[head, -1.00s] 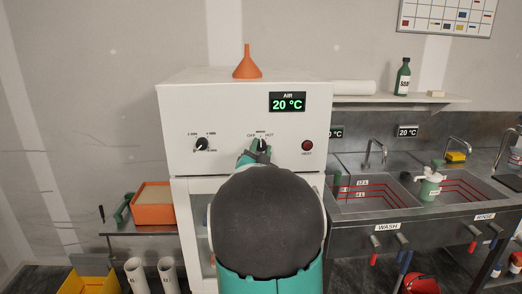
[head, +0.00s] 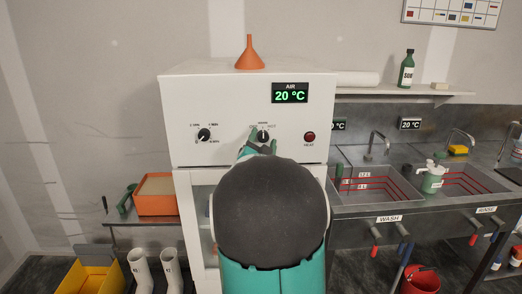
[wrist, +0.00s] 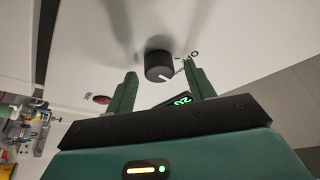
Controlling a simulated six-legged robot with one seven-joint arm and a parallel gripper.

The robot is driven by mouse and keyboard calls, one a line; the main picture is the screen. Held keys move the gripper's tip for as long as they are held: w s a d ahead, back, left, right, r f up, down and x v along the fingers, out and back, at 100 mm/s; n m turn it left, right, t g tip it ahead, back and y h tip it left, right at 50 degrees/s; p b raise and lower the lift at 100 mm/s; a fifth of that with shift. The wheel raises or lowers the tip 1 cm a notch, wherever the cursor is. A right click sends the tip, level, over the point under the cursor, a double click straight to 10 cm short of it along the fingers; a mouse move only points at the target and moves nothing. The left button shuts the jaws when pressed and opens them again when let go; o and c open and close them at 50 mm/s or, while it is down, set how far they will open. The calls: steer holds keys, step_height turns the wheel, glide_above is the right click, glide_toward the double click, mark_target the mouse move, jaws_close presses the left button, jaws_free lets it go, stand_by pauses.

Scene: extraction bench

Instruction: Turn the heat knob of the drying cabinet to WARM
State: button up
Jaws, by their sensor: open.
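The heat knob (head: 263,135) is a round black dial on the white front of the drying cabinet (head: 180,125), under the AIR display (head: 290,94), which reads 20 °C. My gripper (head: 258,143) is just in front of the knob. In the wrist view the knob (wrist: 158,66) sits between the two green open fingers, with gaps on both sides. I cannot see the fingers touching it. My arm hides the cabinet's lower middle.
A second black knob (head: 204,135) is to the left, and the red HEAT lamp (head: 310,137) to the right. An orange funnel (head: 250,58) stands on top. The wash sink (head: 385,184) is at the right, an orange tray (head: 156,198) at the left.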

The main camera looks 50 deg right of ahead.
steer(key=v, duration=1.3)
steer(key=shift+s+a, duration=0.15)
steer(key=shift+a, duration=0.05)
